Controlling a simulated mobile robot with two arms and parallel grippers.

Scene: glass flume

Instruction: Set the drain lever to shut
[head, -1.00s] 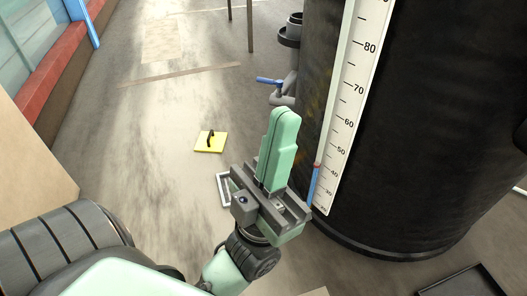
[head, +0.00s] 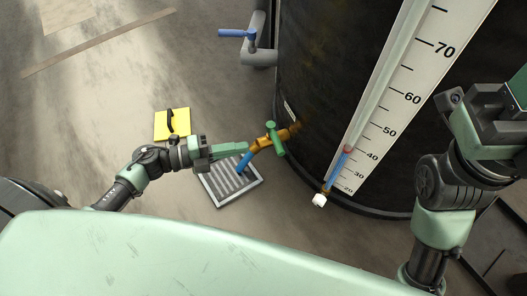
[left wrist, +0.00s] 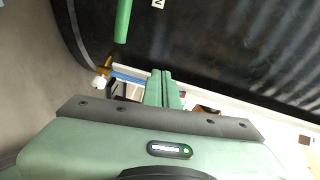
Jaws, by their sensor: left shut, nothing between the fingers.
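A brass tap (head: 259,144) stands out low from the black tank, with a green lever (head: 274,139) on it; I take this as the drain lever. In the head view the lever looks set across the tap's pipe. A green bar, likely this lever, shows at the top of the left wrist view (left wrist: 122,20). My left gripper (head: 246,148) is shut and empty, its fingers pointing at the tap from the left; I cannot tell whether they touch. It also shows in the left wrist view (left wrist: 161,73). My right gripper (head: 510,92) is at the right edge, its fingers cut off.
A blue hose end (head: 243,164) hangs from the tap over a floor grate (head: 230,187). A yellow pad (head: 172,123) lies on the floor. A scale (head: 405,95) runs up the tank (head: 325,60).

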